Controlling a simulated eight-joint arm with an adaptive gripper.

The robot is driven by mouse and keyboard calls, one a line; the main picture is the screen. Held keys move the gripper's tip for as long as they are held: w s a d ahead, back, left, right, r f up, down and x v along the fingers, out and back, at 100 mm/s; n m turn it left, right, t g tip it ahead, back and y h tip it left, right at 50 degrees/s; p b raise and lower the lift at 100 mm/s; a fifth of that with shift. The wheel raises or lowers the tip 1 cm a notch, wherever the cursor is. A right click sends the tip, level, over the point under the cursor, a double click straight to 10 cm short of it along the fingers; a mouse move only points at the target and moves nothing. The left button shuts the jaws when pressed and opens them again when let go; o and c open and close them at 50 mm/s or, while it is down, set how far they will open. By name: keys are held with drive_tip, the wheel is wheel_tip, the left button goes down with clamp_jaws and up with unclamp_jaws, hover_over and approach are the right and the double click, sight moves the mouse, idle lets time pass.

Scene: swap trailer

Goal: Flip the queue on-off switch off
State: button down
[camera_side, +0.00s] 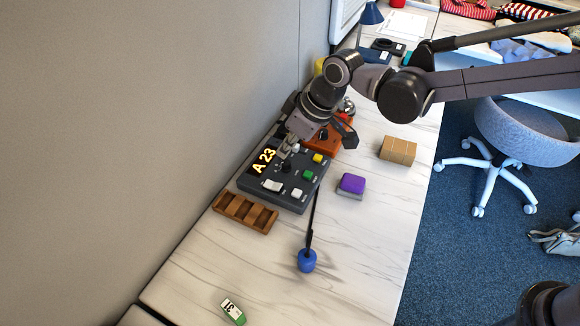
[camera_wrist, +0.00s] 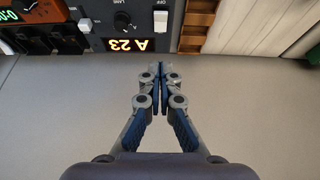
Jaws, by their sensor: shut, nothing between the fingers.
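The dark queue panel (camera_side: 311,188) lies on the white marbled desk near the wall, with a lit display (camera_side: 263,161) reading "A 23". A white rocker switch (camera_side: 272,185) sits at the panel's near end. In the wrist view the white rocker (camera_wrist: 160,20) shows upside down at the top edge, with "OFF" lettered beside it; which way it is tipped I cannot tell. My gripper (camera_side: 282,154) is shut and empty above the panel by the display. In the wrist view my closed fingertips (camera_wrist: 158,66) are below the display, apart from the rocker.
The panel also carries a black knob (camera_wrist: 122,19) and yellow, green and white buttons. A wooden tray (camera_side: 245,212) stands in front, an orange device (camera_side: 322,141) behind. A purple-topped block (camera_side: 352,184), a cardboard box (camera_side: 398,150) and a blue pot with a black stick (camera_side: 307,261) stand nearby.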

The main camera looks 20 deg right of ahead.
hover_over(268, 183)
drive_tip(key=s+d, duration=0.1)
wheel_tip(268, 183, down, 8)
drive_tip(key=shift+s+r, duration=0.1)
drive_tip(key=shift+r, duration=0.05)
drive_tip(key=shift+s+d+f, duration=0.2)
drive_tip(key=shift+f, duration=0.3)
drive_tip(key=shift+s+d+f, duration=0.15)
drive_tip(key=shift+d+f, duration=0.05)
drive_tip(key=shift+f, duration=0.3)
drive_tip(key=shift+s+d+f, duration=0.2)
drive_tip(key=shift+f, duration=0.55)
drive_tip(key=shift+s+d+f+t+y, duration=0.15)
drive_tip(key=shift+f+t+y, duration=0.15)
drive_tip(key=shift+w+a+r, duration=0.3)
drive_tip(key=shift+w+a, duration=0.25)
